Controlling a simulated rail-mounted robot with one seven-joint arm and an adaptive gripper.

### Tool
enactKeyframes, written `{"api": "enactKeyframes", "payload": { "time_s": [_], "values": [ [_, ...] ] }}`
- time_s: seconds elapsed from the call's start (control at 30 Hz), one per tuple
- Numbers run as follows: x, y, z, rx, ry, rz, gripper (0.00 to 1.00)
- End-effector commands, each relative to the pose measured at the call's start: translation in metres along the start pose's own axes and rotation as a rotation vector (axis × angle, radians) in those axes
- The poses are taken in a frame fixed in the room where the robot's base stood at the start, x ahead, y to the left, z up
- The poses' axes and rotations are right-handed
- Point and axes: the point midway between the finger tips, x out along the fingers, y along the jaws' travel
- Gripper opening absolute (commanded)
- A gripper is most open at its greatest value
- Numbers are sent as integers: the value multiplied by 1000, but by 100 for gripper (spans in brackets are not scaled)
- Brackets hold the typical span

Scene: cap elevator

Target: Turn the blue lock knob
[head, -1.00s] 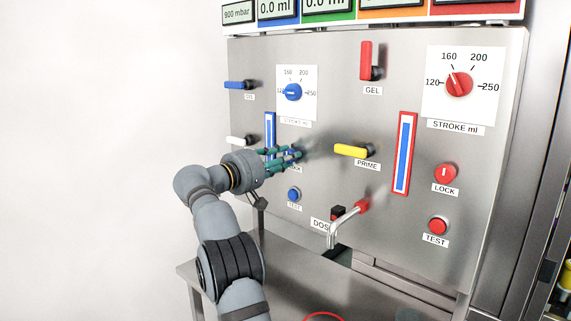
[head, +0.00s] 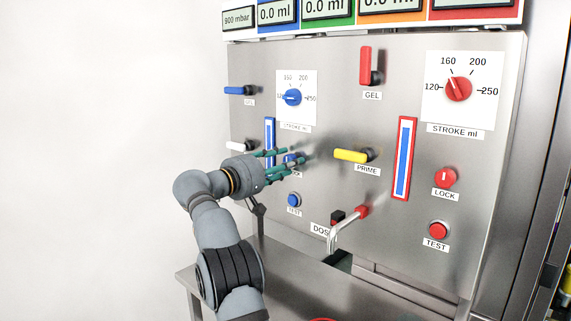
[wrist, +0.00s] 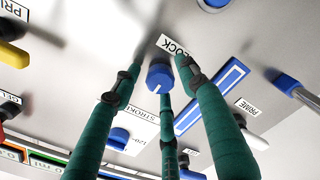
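The blue lock knob (wrist: 159,78) is a small round knob with a white mark, next to its LOCK label (wrist: 172,46) on the steel panel. In the head view the knob (head: 292,158) shows partly between my fingers. My gripper (head: 296,162) has three green fingers pointing at the panel around the knob. In the wrist view my gripper's fingers (wrist: 162,66) stand on different sides of the knob, with gaps visible beside it. The fingers are spread, and I see no clear contact with the knob. Part of the LOCK label is hidden in the head view.
A blue test button (head: 294,200) sits just below, a blue stroke dial (head: 292,97) above, and a blue gauge strip (head: 269,135) close to the left. A yellow prime lever (head: 351,155) and a metal spout (head: 345,228) stick out to the right. A steel table (head: 285,280) lies below.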

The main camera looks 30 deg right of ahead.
Motion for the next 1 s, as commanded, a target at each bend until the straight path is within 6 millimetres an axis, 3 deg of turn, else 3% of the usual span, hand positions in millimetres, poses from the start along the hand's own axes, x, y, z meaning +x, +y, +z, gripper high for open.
{"api": "enactKeyframes", "payload": {
  "time_s": [0.3, 0.43, 0.8, 1.0],
  "values": [
    [-1, 0, -1, -1, 2, 1, 48],
    [-10, 0, -2, 0, 5, 0, 48],
    [-84, 0, -1, -1, 4, 0, 48],
    [-112, 0, -1, 0, 2, 1, 48]
  ]
}}
